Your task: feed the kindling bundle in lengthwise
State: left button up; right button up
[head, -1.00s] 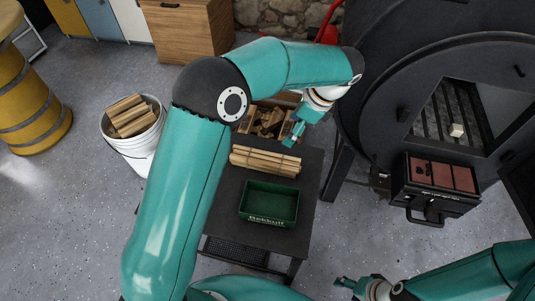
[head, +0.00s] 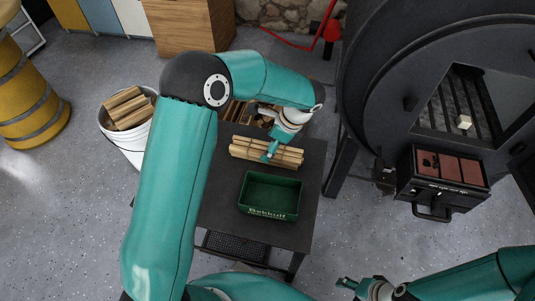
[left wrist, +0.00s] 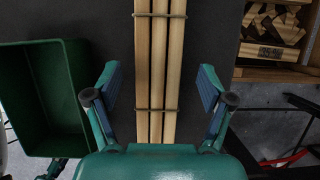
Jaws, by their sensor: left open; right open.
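The kindling bundle (head: 252,148), pale sticks tied with two bands, lies on the dark table. In the left wrist view the bundle (left wrist: 158,60) runs up the picture between the two fingers. My left gripper (head: 268,152) is open over the bundle, one finger to each side; I cannot tell how high above the table the fingertips are. It also shows in the left wrist view (left wrist: 159,88). My right gripper (head: 346,284) is open and empty at the bottom, away from the table. The barrel stove (head: 375,110) stands at the right with its opening (head: 470,105) showing a grate and a small pale cube.
A green tray (head: 270,210) sits on the table (head: 225,205) in front of the bundle. A white bucket (head: 125,148) of split wood stands left. A wooden crate (left wrist: 268,74) of wood pieces lies behind the table. A drawer-like box with a handle (head: 432,210) juts from the stove.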

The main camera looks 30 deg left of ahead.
aim_at(266, 148)
pick_arm(q)
jog(key=x, duration=0.2)
jog(key=shift+a+f, duration=0.15)
jog(key=shift+f, duration=0.2)
jog(key=c, duration=1.3)
jog(key=shift+r, duration=0.1)
notch_tip(266, 148, up, 20)
jog(key=p, duration=0.5)
jog(key=o, duration=0.5)
jog(key=shift+c, duration=0.2)
grip_shut()
